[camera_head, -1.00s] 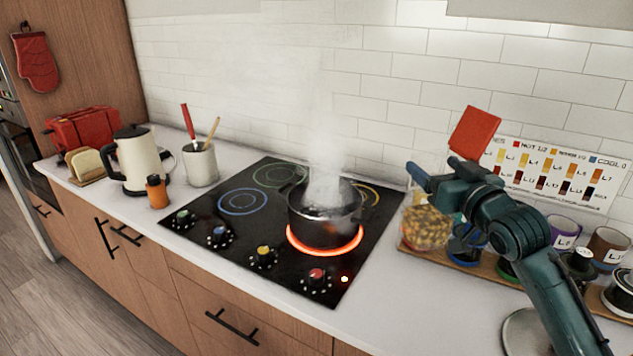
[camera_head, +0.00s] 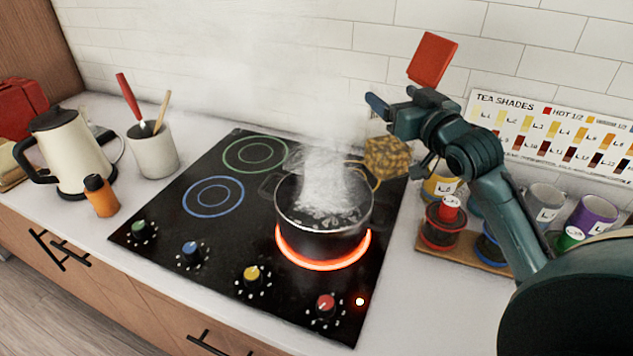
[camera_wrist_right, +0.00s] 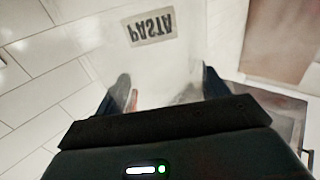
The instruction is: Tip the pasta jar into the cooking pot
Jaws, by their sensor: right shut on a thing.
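The cooking pot (camera_head: 335,238) stands on the glowing front right burner, with dark contents and steam rising from it. My right gripper (camera_head: 383,113) is shut on the clear pasta jar, whose pasta (camera_head: 387,158) shows just beyond the pot's right rear rim in the picture. The jar is held off the counter; its clear walls barely show and its tilt is hard to tell. In the right wrist view the jar's PASTA label (camera_wrist_right: 151,27) appears inverted beyond the fingers (camera_wrist_right: 168,87). My left gripper is out of view.
A red square piece (camera_head: 432,58) shows above the right gripper. Several jars and mugs, including a red-lidded jar (camera_head: 443,222), stand right of the cooktop (camera_head: 165,230). A kettle (camera_head: 72,150), orange bottle (camera_head: 101,196) and utensil crock (camera_head: 153,152) stand left.

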